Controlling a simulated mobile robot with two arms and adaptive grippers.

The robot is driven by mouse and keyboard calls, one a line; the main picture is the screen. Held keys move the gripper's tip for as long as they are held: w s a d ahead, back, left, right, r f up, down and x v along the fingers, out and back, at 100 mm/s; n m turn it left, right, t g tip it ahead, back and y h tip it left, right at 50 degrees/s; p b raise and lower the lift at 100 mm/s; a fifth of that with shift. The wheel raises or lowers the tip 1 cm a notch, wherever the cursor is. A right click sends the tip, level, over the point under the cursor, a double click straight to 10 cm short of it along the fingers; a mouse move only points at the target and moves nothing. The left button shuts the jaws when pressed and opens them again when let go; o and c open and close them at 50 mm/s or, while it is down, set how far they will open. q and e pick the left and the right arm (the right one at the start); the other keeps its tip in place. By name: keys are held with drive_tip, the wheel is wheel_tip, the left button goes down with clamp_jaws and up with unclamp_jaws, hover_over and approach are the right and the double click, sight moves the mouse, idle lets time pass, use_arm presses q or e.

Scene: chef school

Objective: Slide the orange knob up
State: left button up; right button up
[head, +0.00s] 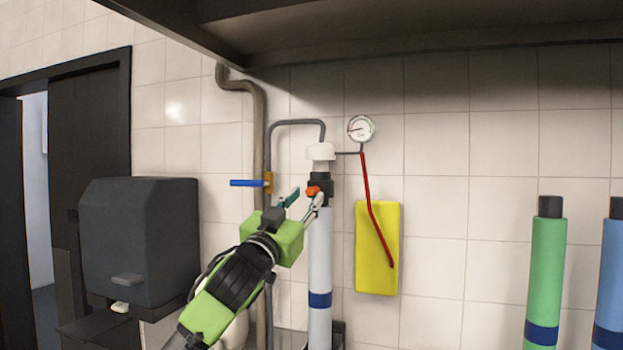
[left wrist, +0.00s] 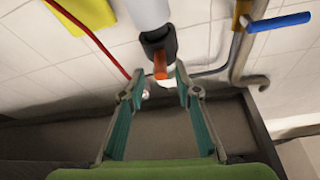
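The orange knob (head: 313,191) sits on a black collar (head: 326,186) at the top of an upright pale tube (head: 319,255) with a blue band, by the tiled wall. My left gripper (head: 304,200) is open just in front of the knob, reaching up from the lower left. In the left wrist view, the orange knob (left wrist: 160,64) shows between the tips of my left gripper (left wrist: 158,82), with gaps at both sides. I cannot tell whether the fingers touch it. My right gripper is in neither view.
A blue-handled valve (head: 248,183) and grey pipe (head: 258,130) are left of the tube. A gauge (head: 361,129), red hose (head: 367,185) and yellow panel (head: 362,255) are right of it. A dark shelf (head: 420,48) overhangs above. A dark dispenser (head: 140,240) stands left.

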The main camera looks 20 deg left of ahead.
sight(311, 192)
use_arm(q)
drive_tip(key=p+x, duration=0.1)
drive_tip(key=x, duration=0.2)
drive_tip(key=shift+s+r, duration=0.1)
drive_tip(key=shift+r, duration=0.05)
drive_tip(key=shift+w+p, duration=0.4)
drive_tip(key=shift+w, duration=0.3)
